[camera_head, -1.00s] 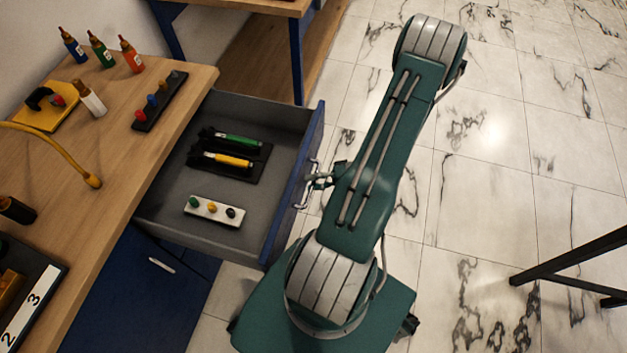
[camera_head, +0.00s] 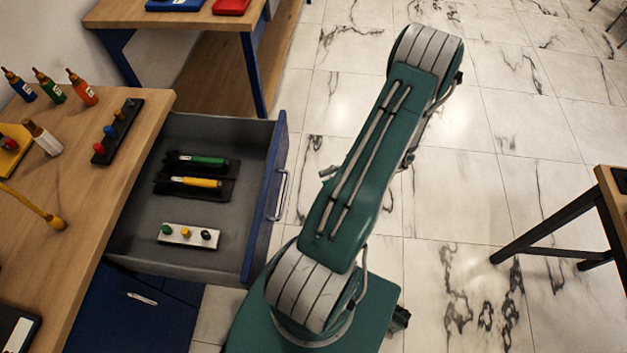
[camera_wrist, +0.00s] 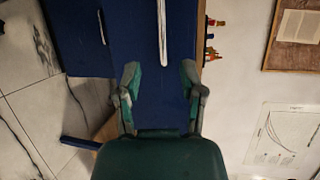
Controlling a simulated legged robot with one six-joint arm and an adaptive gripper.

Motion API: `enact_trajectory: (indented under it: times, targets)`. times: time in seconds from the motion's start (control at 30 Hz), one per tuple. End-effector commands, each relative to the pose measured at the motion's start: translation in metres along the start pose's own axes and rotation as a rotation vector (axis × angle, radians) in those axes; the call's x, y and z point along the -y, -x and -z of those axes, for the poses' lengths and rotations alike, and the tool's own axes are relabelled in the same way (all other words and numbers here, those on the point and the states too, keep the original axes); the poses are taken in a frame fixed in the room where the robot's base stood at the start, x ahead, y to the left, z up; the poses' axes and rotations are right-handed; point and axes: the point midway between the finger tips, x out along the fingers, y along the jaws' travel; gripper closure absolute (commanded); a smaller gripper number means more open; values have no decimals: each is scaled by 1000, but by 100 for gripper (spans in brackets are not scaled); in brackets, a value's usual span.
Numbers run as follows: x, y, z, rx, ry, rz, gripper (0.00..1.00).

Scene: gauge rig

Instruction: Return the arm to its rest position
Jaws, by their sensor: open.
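My gripper (camera_wrist: 160,85) shows in the wrist view with its two fingers apart and nothing between them. Beyond the fingers is the blue front of a drawer (camera_wrist: 140,60) with a pale handle bar (camera_wrist: 162,30), apart from the fingers. In the head view my green arm (camera_head: 365,165) is raised over the floor, right of the open drawer (camera_head: 262,200). The drawer's handle (camera_head: 281,195) is clear of the arm. My gripper is hidden behind the arm in the head view.
The drawer holds a green-handled tool (camera_head: 205,161), a yellow-handled tool (camera_head: 200,182) and a white block with knobs (camera_head: 188,235). The wooden bench (camera_head: 110,185) is at left. Another table (camera_head: 600,225) stands at right. The marble floor (camera_head: 450,190) between is open.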

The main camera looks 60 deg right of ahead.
Motion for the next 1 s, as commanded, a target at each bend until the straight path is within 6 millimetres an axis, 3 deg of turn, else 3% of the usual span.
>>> enact_trajectory:
  times: [0.63, 1.0]
  targets:
    - [4, 0, 1, 15, 0, -13, 49]
    - [73, -43, 17, 268, 8, -295, 49]
